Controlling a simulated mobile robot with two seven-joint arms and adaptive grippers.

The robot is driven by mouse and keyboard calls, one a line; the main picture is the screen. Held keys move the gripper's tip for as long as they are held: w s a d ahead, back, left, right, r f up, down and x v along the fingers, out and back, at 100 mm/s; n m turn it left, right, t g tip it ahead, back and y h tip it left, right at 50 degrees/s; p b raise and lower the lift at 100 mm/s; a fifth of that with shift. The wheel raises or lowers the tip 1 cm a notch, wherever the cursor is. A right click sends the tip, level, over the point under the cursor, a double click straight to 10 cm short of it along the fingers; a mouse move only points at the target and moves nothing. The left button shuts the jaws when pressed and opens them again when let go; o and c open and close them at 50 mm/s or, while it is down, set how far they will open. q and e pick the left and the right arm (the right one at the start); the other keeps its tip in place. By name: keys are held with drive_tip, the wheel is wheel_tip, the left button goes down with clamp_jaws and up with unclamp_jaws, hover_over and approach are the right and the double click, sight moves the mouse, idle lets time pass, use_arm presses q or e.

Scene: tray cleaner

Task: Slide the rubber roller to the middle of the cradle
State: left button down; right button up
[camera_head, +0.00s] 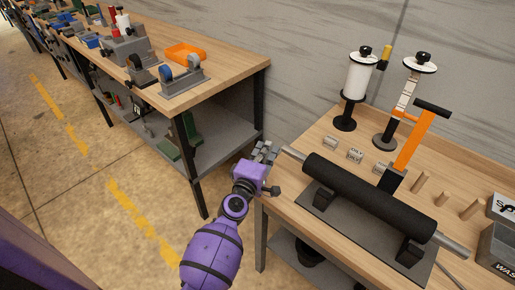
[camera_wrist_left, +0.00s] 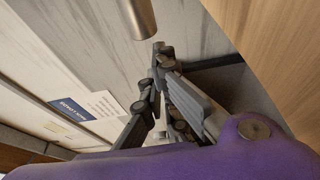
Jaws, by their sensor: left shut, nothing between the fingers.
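The rubber roller (camera_head: 368,194) is a black cylinder with a metal shaft showing at both ends. It lies across the cradle (camera_head: 345,229), a grey base with black supports, on the right workbench. My left gripper (camera_head: 267,150) is shut and empty beside the roller's left shaft end (camera_head: 291,152), apart from it. In the left wrist view the closed fingers (camera_wrist_left: 160,75) point towards a metal rod end (camera_wrist_left: 139,18), which looks like that shaft end. My right gripper is not in view.
An orange-handled tool (camera_head: 408,145) stands behind the roller, with wooden pegs (camera_head: 446,192) to its right. White rolls on stands (camera_head: 358,80) are at the back. Another workbench (camera_head: 225,75) is at the left, with a gap between the benches. A grey bin (camera_head: 497,250) is at the right.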

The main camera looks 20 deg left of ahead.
use_arm(q)
drive_tip(key=shift+s+d+f, duration=0.1)
drive_tip(key=shift+s+d, duration=0.05)
drive_tip(key=shift+d, duration=0.2)
drive_tip(key=d, duration=0.2)
drive_tip(key=s+d, duration=0.1)
drive_tip(key=shift+s+d+p, duration=0.15)
drive_tip(key=shift+d+p, duration=0.15)
drive_tip(key=shift+d, duration=0.1)
drive_tip(key=shift+s+d, duration=0.1)
drive_tip(key=shift+d, duration=0.2)
drive_tip(key=shift+a, duration=0.1)
